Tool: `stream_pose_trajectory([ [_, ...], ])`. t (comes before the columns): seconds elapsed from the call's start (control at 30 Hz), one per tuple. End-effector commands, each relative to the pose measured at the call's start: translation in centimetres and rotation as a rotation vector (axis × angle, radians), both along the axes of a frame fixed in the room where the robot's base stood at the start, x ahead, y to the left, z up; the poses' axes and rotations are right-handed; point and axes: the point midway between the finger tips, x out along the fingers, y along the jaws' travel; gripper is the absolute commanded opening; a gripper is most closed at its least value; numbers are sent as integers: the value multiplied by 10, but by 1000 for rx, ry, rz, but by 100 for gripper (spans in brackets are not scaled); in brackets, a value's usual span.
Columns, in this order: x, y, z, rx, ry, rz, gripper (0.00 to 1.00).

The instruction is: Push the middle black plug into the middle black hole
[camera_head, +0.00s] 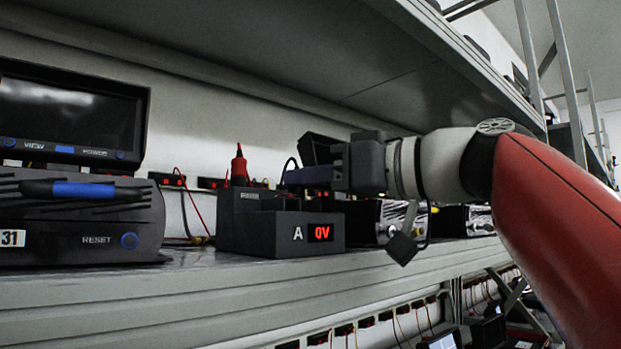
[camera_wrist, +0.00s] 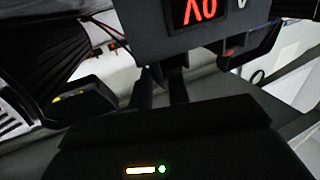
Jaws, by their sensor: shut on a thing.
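The black test box (camera_head: 270,236) stands on the shelf, marked A, with a red 0V display. It also shows upside down in the wrist view (camera_wrist: 224,40). A red plug (camera_head: 239,170) stands upright on its stepped top at the left. My gripper (camera_head: 287,177) is just above the top of the box, reaching in from the right. In the wrist view, its two dark fingers (camera_wrist: 160,88) end close to the box. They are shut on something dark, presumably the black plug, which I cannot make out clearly. A thin black cable loops up near the fingertips. The holes are hidden.
A dark device with a screen and RESET button (camera_head: 96,239) stands at left, with a blue-handled tool (camera_head: 80,190) on it. Other units (camera_head: 368,220) stand behind to the right. An upper shelf (camera_head: 330,70) hangs above my arm.

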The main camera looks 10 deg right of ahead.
Motion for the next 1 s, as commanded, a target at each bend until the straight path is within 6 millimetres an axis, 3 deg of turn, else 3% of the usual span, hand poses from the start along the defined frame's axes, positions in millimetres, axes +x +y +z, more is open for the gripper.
stream_pose_trajectory([
  [0.53,0,0,-5,0,0,0,3],
  [0.57,0,0,-5,0,0,0,22],
  [0.7,0,0,-5,0,0,0,40],
  [0.93,0,0,-5,0,0,0,44],
  [1.0,0,0,-5,0,0,0,54],
])
